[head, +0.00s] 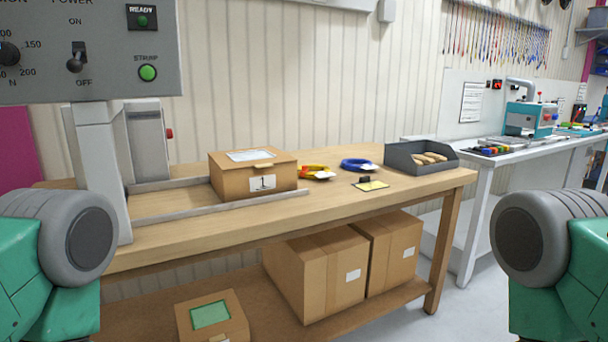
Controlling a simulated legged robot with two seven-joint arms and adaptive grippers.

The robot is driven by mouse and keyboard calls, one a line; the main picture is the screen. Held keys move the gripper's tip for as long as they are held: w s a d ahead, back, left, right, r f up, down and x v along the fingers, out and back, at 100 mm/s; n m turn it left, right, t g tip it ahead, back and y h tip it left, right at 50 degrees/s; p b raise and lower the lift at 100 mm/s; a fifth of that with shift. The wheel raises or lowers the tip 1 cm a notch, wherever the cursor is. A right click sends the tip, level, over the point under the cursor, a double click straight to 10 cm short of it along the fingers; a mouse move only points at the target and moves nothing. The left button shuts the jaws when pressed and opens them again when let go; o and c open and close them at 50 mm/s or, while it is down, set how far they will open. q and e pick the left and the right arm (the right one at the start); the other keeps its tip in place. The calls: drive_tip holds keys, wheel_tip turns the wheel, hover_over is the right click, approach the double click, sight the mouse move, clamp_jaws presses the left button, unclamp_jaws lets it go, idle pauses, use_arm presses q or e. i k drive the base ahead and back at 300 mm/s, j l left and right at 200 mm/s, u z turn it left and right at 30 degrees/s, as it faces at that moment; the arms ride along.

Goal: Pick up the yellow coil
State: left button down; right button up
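A small yellow coil (311,175) with some red and a white part lies on the wooden workbench (400,192). It is just right of the cardboard box marked 1 (262,183), and the box may hide part of its left side. A blue coil (358,164) lies to its right, a little farther back. Neither of my grippers is in view. Only grey and green parts of my arms show at the left and right edges.
A grey bin (403,160) with tan items stands at the bench's right end, behind a small black-and-yellow item (371,184). A strap machine (95,50) and metal rails occupy the left. Cartons (318,275) sit on the lower shelf. The bench's front strip is clear.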

sight(325, 172)
drive_tip(key=i+l+u, duration=0.15)
drive_tip(key=u, duration=0.35)
drive_tip(key=i+l+u, duration=0.1)
drive_tip(key=l+u, duration=0.4)
drive_tip(key=j, duration=0.1)
